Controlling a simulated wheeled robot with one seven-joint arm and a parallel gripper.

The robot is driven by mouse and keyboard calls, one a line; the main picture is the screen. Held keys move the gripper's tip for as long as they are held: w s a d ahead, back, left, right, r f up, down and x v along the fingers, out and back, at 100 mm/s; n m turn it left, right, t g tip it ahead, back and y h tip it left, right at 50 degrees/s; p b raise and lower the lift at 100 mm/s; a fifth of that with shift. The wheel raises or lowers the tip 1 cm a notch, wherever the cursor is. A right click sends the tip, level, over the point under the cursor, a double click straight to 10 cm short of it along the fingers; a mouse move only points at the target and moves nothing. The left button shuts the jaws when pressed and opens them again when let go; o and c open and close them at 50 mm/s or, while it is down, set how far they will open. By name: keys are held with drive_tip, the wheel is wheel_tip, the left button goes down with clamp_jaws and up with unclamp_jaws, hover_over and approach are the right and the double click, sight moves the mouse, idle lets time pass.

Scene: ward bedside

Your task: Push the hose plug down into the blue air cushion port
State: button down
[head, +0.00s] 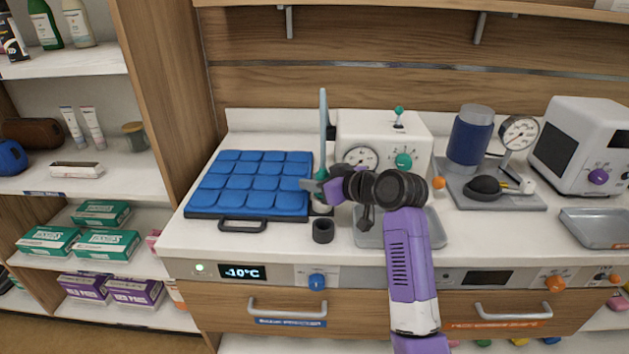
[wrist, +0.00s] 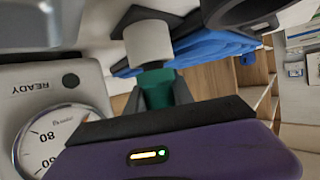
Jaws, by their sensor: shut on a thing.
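The blue air cushion (head: 250,183) lies flat on the left of the counter, with a black edge and front handle. Its blue pads also show in the wrist view (wrist: 215,48). The teal hose plug (wrist: 155,88) is between the fingers of my gripper (head: 318,187), which is shut on it at the cushion's right side. A pale blue hose (head: 324,120) rises upright above the plug. In the wrist view, the plug's end meets a pale cylinder (wrist: 148,42) with a dark base. I cannot tell whether this is the port or how deep the plug sits.
A black cup (head: 323,230) stands just in front of my gripper. A white gauge box (head: 385,140) stands close behind, and a grey tray (head: 437,232) lies under my arm. A blue canister (head: 468,140) and hand-pump gauge stand to the right. Shelves flank the left.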

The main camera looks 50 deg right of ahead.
drive_tip(key=shift+f, duration=0.35)
drive_tip(key=c, duration=1)
unclamp_jaws()
drive_tip(key=v, duration=0.8)
